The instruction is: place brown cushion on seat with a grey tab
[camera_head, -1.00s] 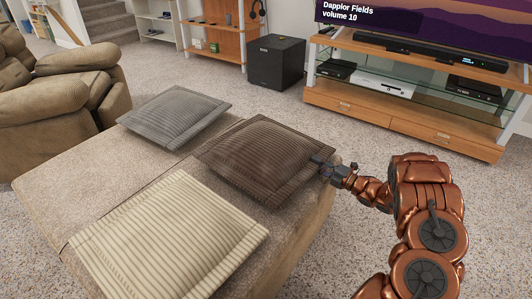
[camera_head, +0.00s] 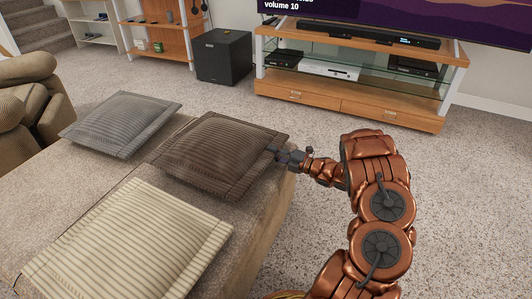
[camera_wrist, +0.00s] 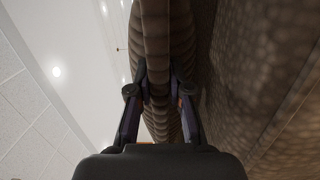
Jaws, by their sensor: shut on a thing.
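The brown ribbed cushion (camera_head: 215,150) lies at the far right corner of a beige ottoman-like seat (camera_head: 110,175) in the head view. My gripper (camera_head: 276,152) is at the cushion's right edge and shut on it. In the wrist view, the cushion's edge (camera_wrist: 160,60) runs between the two fingers of my gripper (camera_wrist: 158,100). A grey cushion (camera_head: 122,124) lies at the far left of the beige surface, and a cream striped cushion (camera_head: 130,245) lies at the near side. I cannot make out a grey tab on any seat.
A tan recliner (camera_head: 30,105) stands at the left. A black speaker box (camera_head: 224,57) and a wooden TV stand (camera_head: 350,100) are at the back. Open carpet (camera_head: 455,200) lies to the right and between the ottoman and the stand.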

